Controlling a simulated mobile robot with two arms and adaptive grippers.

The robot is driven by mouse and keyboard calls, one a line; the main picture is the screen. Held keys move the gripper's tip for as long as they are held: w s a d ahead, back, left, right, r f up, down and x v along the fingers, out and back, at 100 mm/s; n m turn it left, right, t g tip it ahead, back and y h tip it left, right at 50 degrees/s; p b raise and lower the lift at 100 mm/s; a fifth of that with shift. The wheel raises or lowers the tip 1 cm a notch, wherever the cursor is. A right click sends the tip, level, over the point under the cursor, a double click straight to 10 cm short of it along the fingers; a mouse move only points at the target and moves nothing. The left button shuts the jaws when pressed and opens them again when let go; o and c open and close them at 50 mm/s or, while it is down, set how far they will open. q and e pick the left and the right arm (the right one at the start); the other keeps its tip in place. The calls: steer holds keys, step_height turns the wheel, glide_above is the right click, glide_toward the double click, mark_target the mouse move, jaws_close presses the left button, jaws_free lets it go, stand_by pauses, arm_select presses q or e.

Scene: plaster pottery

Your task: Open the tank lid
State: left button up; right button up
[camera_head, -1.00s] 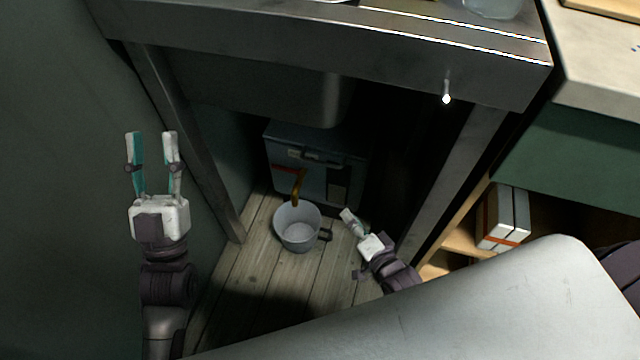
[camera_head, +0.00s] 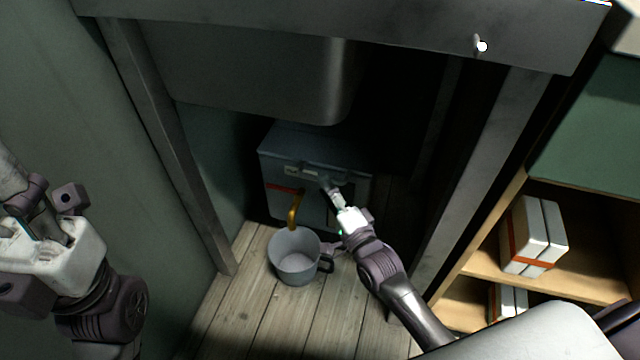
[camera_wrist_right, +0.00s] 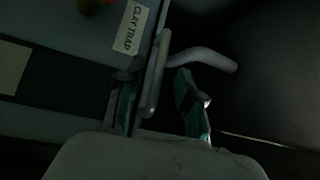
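The tank (camera_head: 283,205) is a dark grey box under the sink; its flat lid (camera_head: 300,145) is down. A handle (camera_head: 318,167) runs along the lid's front edge. In the right wrist view a "CLAY TRAP" label (camera_wrist_right: 130,30) sits beside the handle (camera_wrist_right: 205,57). My right gripper (camera_head: 328,186) is at the tank's front, just below the handle. In the wrist view its fingers (camera_wrist_right: 160,105) are apart, with part of the handle between them; contact cannot be told. My left gripper (camera_head: 42,205) is at the left edge, empty, fingers apart, far from the tank.
A grey pot (camera_head: 295,262) stands on the plank floor under the tank's brass spout (camera_head: 295,210). The sink basin (camera_head: 250,75) hangs above, and metal legs (camera_head: 165,140) flank the space. Shelves with white boxes (camera_head: 535,235) are at right.

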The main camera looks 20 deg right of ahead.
mark_target(315, 157)
steer(key=shift+b+x, duration=0.5)
steer(key=shift+x, duration=1.45)
jaws_close()
steer(key=shift+s, duration=0.1)
